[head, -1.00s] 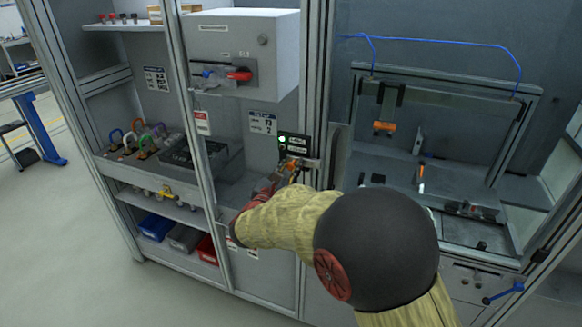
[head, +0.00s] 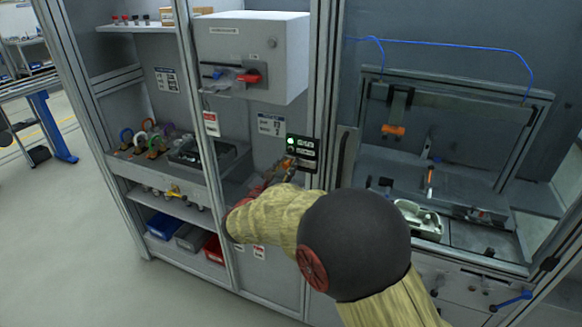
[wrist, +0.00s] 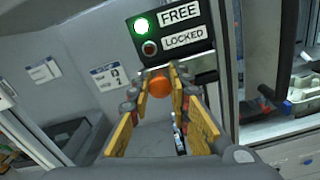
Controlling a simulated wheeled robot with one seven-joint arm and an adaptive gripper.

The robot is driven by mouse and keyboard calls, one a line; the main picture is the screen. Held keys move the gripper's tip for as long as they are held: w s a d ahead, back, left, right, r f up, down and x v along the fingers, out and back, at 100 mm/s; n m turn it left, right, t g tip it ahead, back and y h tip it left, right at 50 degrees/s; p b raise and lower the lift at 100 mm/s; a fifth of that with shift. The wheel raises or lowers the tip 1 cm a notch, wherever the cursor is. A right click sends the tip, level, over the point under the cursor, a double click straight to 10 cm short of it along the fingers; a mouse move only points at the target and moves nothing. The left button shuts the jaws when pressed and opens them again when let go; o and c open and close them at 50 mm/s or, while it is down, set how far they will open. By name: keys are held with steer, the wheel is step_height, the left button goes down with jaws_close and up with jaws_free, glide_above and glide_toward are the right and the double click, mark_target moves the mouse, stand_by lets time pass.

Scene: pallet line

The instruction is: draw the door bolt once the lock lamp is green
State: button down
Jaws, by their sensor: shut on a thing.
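The lock lamp panel (wrist: 172,35) is black with the labels FREE and LOCKED. Its green lamp (wrist: 142,25) beside FREE is lit, and the lamp beside LOCKED is dark. The panel also shows in the head view (head: 302,152) on the cabinet post. Just below it, the bolt's round orange knob (wrist: 159,87) sits between my gripper's fingertips. My gripper (wrist: 160,92) is shut on this knob, with yellow-padded fingers on both sides. In the head view my gripper (head: 284,168) is small and partly hidden by my arm. The bolt's rod is mostly hidden.
A grey box with a red switch handle (head: 248,78) juts out above left of the panel. Several coloured padlocks (head: 145,137) stand on the left shelf. To the right is an enclosure with an orange-tipped fixture (head: 393,130) and a light metal part (head: 418,218).

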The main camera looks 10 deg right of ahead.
steer(key=c, duration=1.6)
jaws_free()
steer(key=shift+w+a, duration=0.15)
steer(key=shift+a, duration=0.05)
steer(key=shift+c, duration=0.2)
steer(key=v, duration=1.2)
